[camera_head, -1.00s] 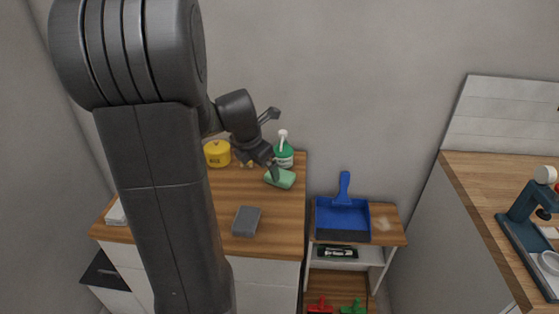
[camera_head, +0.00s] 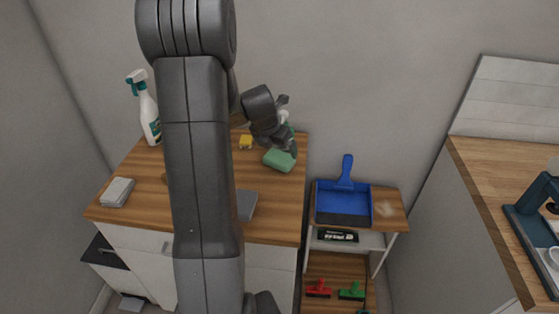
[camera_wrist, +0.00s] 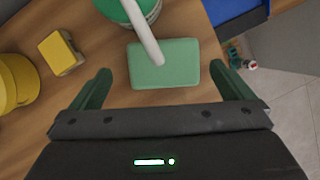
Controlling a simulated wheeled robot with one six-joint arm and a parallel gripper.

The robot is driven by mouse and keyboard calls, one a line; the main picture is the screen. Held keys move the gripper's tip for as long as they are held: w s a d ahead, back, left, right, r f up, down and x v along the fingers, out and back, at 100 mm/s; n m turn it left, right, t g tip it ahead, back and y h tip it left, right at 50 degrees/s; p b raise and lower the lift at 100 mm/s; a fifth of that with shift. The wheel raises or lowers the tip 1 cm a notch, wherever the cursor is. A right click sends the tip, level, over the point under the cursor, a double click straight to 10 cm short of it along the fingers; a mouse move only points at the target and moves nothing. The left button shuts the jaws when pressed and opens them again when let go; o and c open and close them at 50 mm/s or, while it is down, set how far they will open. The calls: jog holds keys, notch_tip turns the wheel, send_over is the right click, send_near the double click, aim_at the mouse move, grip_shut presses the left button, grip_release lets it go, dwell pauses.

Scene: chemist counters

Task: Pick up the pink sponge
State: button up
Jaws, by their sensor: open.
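No pink sponge shows in either current view. A green sponge (camera_head: 279,160) lies on the wooden counter top near its right edge. In the wrist view the green sponge (camera_wrist: 178,72) lies ahead between the fingers, partly behind a white pump spout. My gripper (camera_head: 287,125) is above and close to that sponge in the head view. In the wrist view my gripper (camera_wrist: 160,72) is open with nothing held. A yellow sponge (camera_wrist: 62,52) lies to the left. A grey sponge (camera_head: 246,204) is partly hidden by my arm, which also covers part of the counter.
A green pump bottle (camera_wrist: 125,10) stands close by the green sponge. A yellow container (camera_wrist: 18,82) is at the wrist view's left. A white spray bottle (camera_head: 148,112) and grey cloths (camera_head: 117,192) are on the counter's left. A blue dustpan (camera_head: 342,203) lies on the right shelf.

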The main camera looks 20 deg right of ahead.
aim_at(280, 156)
jog(key=f, duration=0.1)
jog(key=d+f, duration=0.1)
jog(key=f, duration=0.1)
jog(key=shift+f, duration=0.3)
jog(key=shift+w+d+f, duration=0.2)
jog(key=shift+w+f, duration=0.05)
jog(key=shift+f, duration=0.35)
jog(key=shift+c, duration=0.2)
jog(key=c, duration=0.8)
jog(key=shift+r, duration=0.1)
